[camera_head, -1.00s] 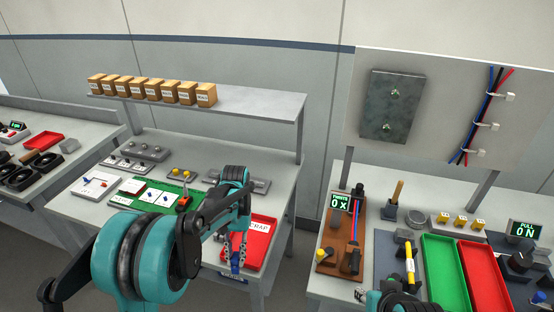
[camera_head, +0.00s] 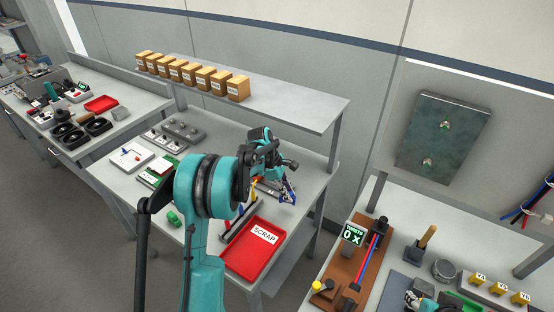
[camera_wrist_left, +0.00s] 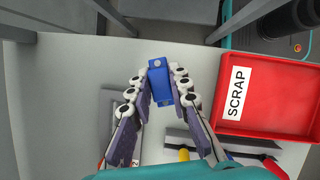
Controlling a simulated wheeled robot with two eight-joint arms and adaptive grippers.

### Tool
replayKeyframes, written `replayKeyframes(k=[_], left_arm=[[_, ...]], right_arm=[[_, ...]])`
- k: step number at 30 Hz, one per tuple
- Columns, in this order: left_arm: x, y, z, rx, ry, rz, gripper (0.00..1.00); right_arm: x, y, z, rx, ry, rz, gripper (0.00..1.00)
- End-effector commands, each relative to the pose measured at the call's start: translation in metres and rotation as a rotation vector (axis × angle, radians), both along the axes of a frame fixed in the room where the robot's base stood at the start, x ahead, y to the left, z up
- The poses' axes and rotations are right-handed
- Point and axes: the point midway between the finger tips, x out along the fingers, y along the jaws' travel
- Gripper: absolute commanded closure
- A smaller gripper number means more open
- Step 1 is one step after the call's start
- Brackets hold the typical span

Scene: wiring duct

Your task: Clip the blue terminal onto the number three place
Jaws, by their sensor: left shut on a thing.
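My left gripper (camera_head: 288,190) is shut on the blue terminal (camera_wrist_left: 160,80), which stands between its fingertips in the left wrist view. In the head view the gripper is over the middle bench, behind the red scrap tray (camera_head: 262,250). In the left wrist view a grey strip (camera_wrist_left: 220,142) lies below and right of the fingers, with a yellow piece (camera_wrist_left: 184,154) by it. A small label reading 2 shows by the left finger. I cannot make out the number three place. My right gripper (camera_head: 418,302) is partly in view at the bottom edge; its jaws are unclear.
The scrap tray (camera_wrist_left: 270,95) is close to the right of the gripper in the wrist view. A raised shelf (camera_head: 300,105) with several boxes stands behind it on posts. Grey bench surface left of the terminal is clear.

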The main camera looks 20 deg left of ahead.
Motion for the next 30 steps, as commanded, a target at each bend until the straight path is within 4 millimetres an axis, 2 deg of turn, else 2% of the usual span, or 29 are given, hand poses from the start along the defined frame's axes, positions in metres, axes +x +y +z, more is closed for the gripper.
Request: replayKeyframes(k=[1, 6, 12, 18, 30], left_arm=[[0.012, 0.011, 0.007, 0.000, -0.002, 0.159, 1.00], [0.052, 0.044, 0.018, 0.002, -0.002, 0.677, 1.00], [0.081, 0.075, 0.028, 0.001, 0.000, 1.083, 1.00], [0.091, 0.088, 0.032, 0.002, 0.003, 1.243, 1.00], [0.092, 0.089, 0.031, -0.001, 0.003, 1.257, 1.00]], right_arm=[[0.000, 0.000, 0.008, 0.000, 0.000, 0.000, 0.60], [0.000, 0.000, 0.019, 0.000, 0.000, 0.000, 0.60], [0.000, 0.000, 0.028, 0.000, 0.000, 0.000, 0.60], [0.000, 0.000, 0.030, 0.000, 0.000, 0.000, 0.60], [0.000, 0.000, 0.029, 0.000, 0.000, 0.000, 0.60]])
